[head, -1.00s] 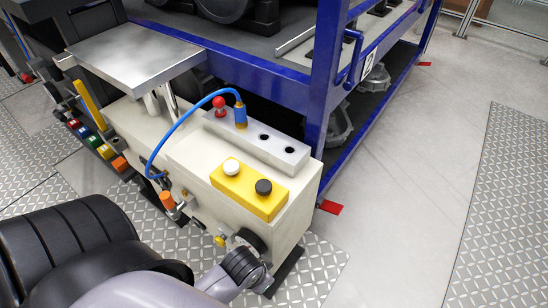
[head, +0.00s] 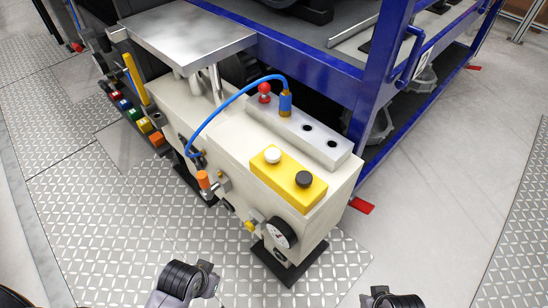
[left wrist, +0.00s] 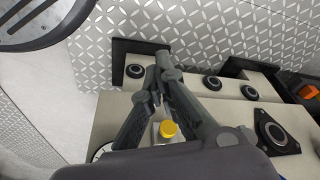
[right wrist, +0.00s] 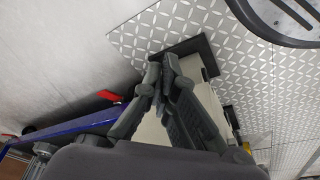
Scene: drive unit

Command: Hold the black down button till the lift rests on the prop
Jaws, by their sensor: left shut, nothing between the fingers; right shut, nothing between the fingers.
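The black down button (head: 304,178) sits on a yellow control box (head: 287,180) on a cream cabinet, beside a white button (head: 272,155). The lift's flat metal top (head: 187,37) stands raised on metal posts (head: 208,85). A yellow bar (head: 137,80), possibly the prop, leans beside the posts; I cannot see whether the lift touches it. My left gripper (left wrist: 162,72) is shut and empty near the cabinet, with a yellow knob (left wrist: 168,129) close by. My right gripper (right wrist: 160,75) is shut and empty near the cabinet's end. Neither touches the buttons.
A blue hose (head: 225,95) arches over the cabinet. A pressure gauge (head: 280,233) and an orange-capped valve (head: 204,181) project from its front. A blue frame (head: 370,70) stands behind. Treadplate floor (head: 110,220) in front is clear.

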